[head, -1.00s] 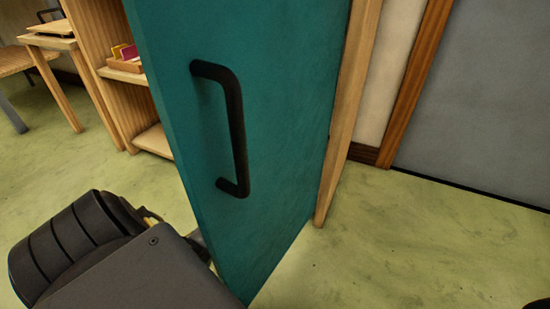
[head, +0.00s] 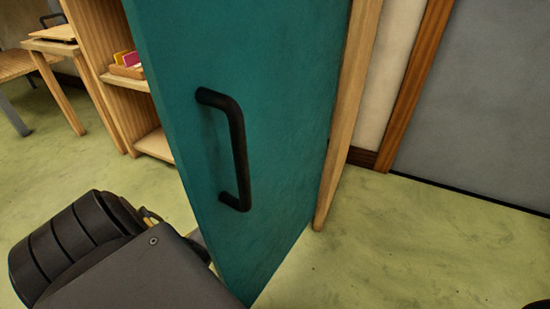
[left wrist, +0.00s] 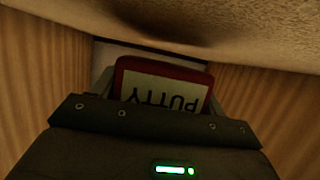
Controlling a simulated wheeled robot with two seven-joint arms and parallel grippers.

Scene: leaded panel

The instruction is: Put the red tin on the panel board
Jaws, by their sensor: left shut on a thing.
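The red tin (left wrist: 162,65) shows in the left wrist view, with a pale label reading PUTTY, upside down in the picture. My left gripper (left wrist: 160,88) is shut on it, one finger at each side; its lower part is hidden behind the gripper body. In the head view my left arm (head: 110,255) comes in at the lower left, and its gripper and the tin are not clearly visible there. I cannot make out the panel board for certain in either view. My right gripper is not in view.
A teal door (head: 275,130) with a black handle (head: 238,150) stands across the middle of the head view, close to my left arm. Wooden shelves (head: 125,78) stand behind it, and a small wooden table (head: 55,45) at far left.

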